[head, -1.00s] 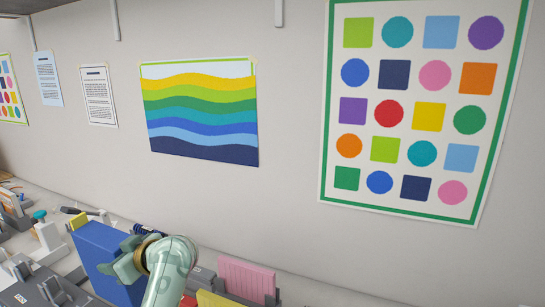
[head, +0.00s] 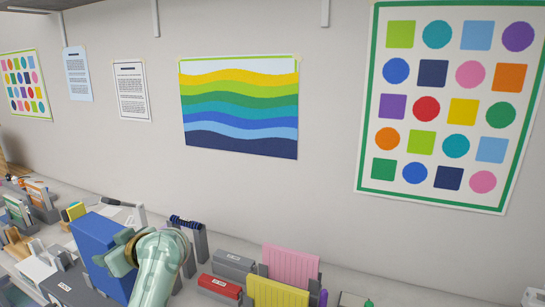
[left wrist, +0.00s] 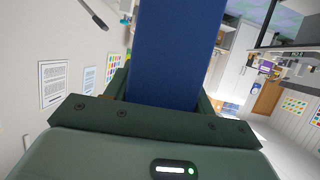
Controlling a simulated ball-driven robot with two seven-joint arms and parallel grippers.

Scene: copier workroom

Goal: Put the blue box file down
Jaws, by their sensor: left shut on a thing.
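The blue box file (head: 98,244) stands roughly upright at the lower left of the head view, above or on the cluttered worktop. I cannot tell whether its base touches the surface. My left gripper (head: 122,252) is shut on it from the right side, and the arm hides part of the file. In the left wrist view the blue box file (left wrist: 172,52) rises from between the fingers of my left gripper (left wrist: 165,100). My right gripper is in neither view.
The worktop along the wall holds grey holders, a red box (head: 219,288), a pink file (head: 290,266) and a yellow file (head: 277,291) to the right of my arm. A grey stand (head: 199,242) is just behind the arm. More organisers crowd the far left.

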